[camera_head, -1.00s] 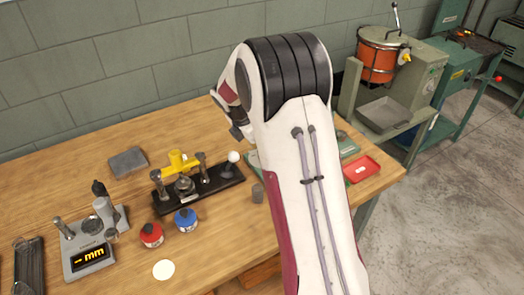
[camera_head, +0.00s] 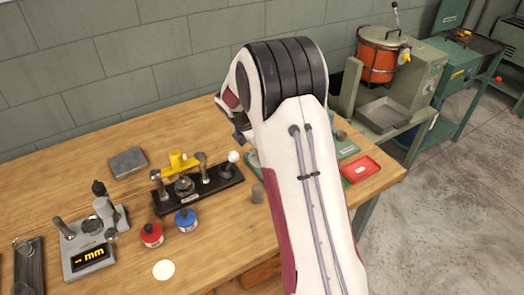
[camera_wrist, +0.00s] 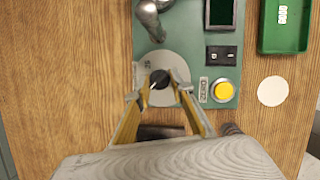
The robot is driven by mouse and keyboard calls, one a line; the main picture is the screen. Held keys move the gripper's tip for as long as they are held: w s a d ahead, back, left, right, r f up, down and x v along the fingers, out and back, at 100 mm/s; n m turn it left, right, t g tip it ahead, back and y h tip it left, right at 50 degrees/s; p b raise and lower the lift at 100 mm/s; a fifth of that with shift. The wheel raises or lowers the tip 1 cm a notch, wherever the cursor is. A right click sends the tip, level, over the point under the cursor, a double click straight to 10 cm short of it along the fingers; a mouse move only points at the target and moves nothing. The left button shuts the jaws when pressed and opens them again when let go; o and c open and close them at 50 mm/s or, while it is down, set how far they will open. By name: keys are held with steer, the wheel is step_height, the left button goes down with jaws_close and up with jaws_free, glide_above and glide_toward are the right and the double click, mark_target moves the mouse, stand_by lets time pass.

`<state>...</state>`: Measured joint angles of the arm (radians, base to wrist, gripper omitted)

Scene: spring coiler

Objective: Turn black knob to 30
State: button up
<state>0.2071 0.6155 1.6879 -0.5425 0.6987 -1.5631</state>
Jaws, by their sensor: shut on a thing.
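The black knob (camera_wrist: 159,78) sits at the middle of a round pale dial plate (camera_wrist: 173,61) on a green panel (camera_wrist: 196,28) in the wrist view. My gripper (camera_wrist: 160,90) is above the knob, its fingertips on either side, shut on it. A pale pointer line shows on the knob. The dial's numbers are mostly too small or hidden by the fingers to read. In the head view my arm hides the knob and my fingertips.
Near the knob are a yellow button (camera_wrist: 224,90), a small dark display (camera_wrist: 220,12), a black switch (camera_wrist: 221,55) and a metal handle (camera_wrist: 151,18). A green tray (camera_wrist: 286,28) and a pale disc (camera_wrist: 272,91) lie to the right on the wood.

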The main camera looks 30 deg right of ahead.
steer(key=shift+w+m+g, duration=0.15)
steer(key=shift+m+g, duration=0.65)
steer(key=shift+m, duration=1.4)
steer(key=o, duration=1.1)
steer(key=shift+n, duration=0.3)
